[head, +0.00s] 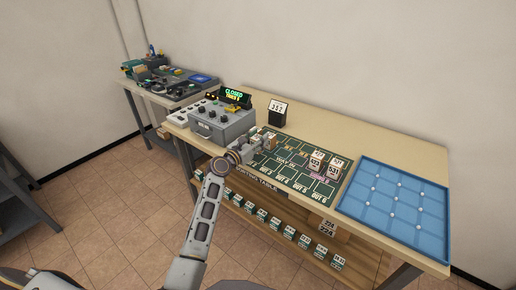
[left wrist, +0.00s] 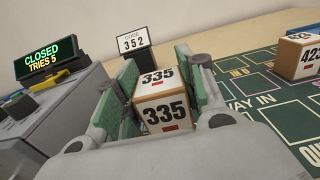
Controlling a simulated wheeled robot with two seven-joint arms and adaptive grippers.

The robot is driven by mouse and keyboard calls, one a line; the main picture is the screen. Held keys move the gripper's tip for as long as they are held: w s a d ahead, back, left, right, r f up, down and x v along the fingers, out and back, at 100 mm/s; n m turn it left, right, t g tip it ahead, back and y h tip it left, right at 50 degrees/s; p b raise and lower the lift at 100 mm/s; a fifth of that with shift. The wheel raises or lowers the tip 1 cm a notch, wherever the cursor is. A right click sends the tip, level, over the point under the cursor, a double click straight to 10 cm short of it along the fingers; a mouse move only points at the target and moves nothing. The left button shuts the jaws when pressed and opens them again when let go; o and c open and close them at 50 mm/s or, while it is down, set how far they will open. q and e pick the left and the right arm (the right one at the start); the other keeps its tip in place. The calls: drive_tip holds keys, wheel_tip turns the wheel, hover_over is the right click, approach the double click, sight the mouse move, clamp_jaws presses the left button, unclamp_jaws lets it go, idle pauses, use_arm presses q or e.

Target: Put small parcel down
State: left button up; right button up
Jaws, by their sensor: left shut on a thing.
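The small parcel (left wrist: 163,114) is a little box with white faces marked 335 and a red bar. My left gripper (head: 262,143) is shut on it, with green-lined fingers on both sides in the left wrist view (left wrist: 160,98). The gripper is over the left end of the dark green sorting mat (head: 294,181), just right of the grey control box. In the head view the gripper mostly hides the parcel. I cannot tell whether the parcel touches the mat. My right gripper is out of view.
Other parcels (head: 316,160) stand on the mat's right part; one (left wrist: 298,55) shows in the left wrist view. The grey box (head: 222,127) has a display (head: 235,96) reading CLOSED, TRIES 5. A 352 code sign (head: 277,111) stands behind. A blue divided tray (head: 396,205) lies right.

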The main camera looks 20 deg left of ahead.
use_arm(q)
drive_tip(key=shift+f, duration=0.6)
wheel_tip(320, 180, down, 2)
drive_tip(key=shift+f+b, duration=0.25)
drive_tip(key=shift+b, duration=0.45)
drive_tip(key=shift+f, duration=0.1)
drive_tip(key=o, duration=0.8)
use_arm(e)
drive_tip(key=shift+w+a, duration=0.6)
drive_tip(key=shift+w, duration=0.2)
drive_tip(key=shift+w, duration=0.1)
